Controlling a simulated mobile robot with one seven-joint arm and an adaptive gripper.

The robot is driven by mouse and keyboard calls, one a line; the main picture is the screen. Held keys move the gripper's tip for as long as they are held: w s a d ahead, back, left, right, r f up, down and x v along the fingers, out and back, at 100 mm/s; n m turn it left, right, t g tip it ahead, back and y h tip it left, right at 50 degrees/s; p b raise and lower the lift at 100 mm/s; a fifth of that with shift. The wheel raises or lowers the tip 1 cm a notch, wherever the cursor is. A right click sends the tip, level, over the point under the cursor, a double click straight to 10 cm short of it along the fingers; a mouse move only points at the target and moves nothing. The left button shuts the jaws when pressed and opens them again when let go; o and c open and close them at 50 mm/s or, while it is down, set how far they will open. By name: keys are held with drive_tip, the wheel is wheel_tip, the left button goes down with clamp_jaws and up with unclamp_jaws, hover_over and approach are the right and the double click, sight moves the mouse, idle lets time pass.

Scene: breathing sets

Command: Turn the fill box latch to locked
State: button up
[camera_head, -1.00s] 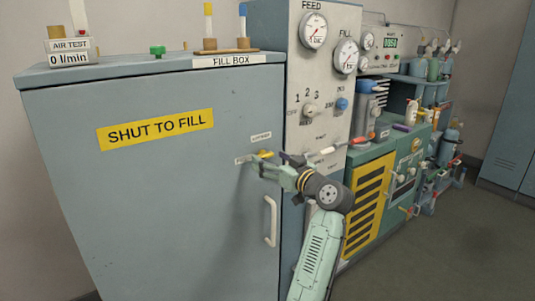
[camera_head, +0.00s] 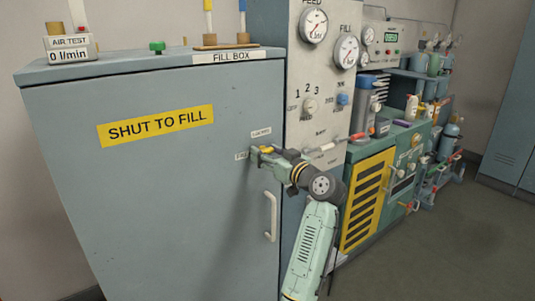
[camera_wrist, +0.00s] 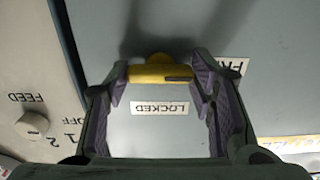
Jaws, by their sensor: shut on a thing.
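The fill box (camera_head: 180,200) is a large blue-grey cabinet with its door closed. Its latch (camera_wrist: 160,73) is a small yellow bar on the door; it also shows in the head view (camera_head: 266,149). My gripper (camera_wrist: 160,77) has one finger against each end of the bar and is shut on it. In the wrist view the bar lies level, with a dark mark near its right end. The LOCKED label (camera_wrist: 160,107) shows upside down between the fingers. The FREE label (camera_wrist: 232,67) is to the right, partly covered by a finger.
A pale door handle (camera_head: 270,216) stands out just below my gripper. The gauge panel (camera_head: 322,80), with knobs and a red-tipped lever, is close on the right. Green and yellow equipment (camera_head: 368,200) stands beyond. The floor at the right is clear.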

drive_tip(key=c, duration=0.4)
drive_tip(key=shift+o, duration=0.2)
drive_tip(key=shift+m, duration=0.4)
drive_tip(key=m+p, duration=0.1)
drive_tip(key=m, duration=0.3)
drive_tip(key=shift+m+p, duration=0.95)
drive_tip(key=shift+m, duration=1.05)
drive_tip(key=o, duration=1.2)
drive_tip(key=shift+c, duration=0.2)
